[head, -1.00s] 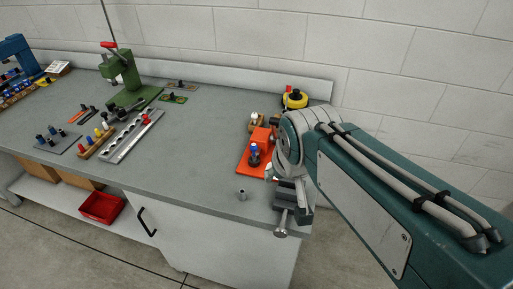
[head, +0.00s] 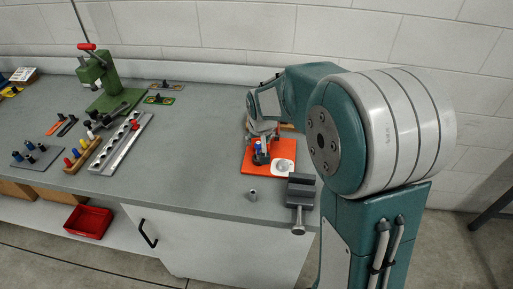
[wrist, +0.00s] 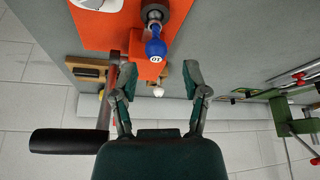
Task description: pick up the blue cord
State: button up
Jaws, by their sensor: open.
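No loose cord can be made out. A blue piece (head: 258,146) stands on a dark round post on the orange plate (head: 249,166). In the wrist view the blue piece (wrist: 156,47) has a rounded body, a narrow neck and a white "01" label. The orange plate (wrist: 95,28) shows there too, with an orange block (wrist: 145,66) beside the blue piece. My gripper (wrist: 159,78) is open and empty, its fingers apart on either side just below the blue piece in that picture. In the head view my gripper (head: 262,128) is above the plate, partly hidden and small.
A white round part (head: 284,166) sits on the plate. A vise (head: 301,191) and a small metal cylinder (head: 252,196) are near the front edge. A green press (head: 104,82) and several racks stand left. A black handle (wrist: 70,141) is left of my gripper.

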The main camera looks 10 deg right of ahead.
aim_at(258, 146)
jog(key=shift+w+d+f, duration=0.2)
jog(key=shift+w+f, duration=0.05)
jog(key=shift+f, duration=0.3)
jog(key=shift+w+d+f, duration=0.2)
jog(key=shift+f, duration=0.3)
jog(key=x, duration=0.5)
jog(key=shift+a, duration=0.35)
jog(key=shift+d+f, duration=0.15)
jog(key=shift+f, duration=0.05)
jog(key=shift+d, duration=0.15)
jog(key=shift+c, duration=1.2)
grip_shut()
jog(key=shift+r, duration=0.1)
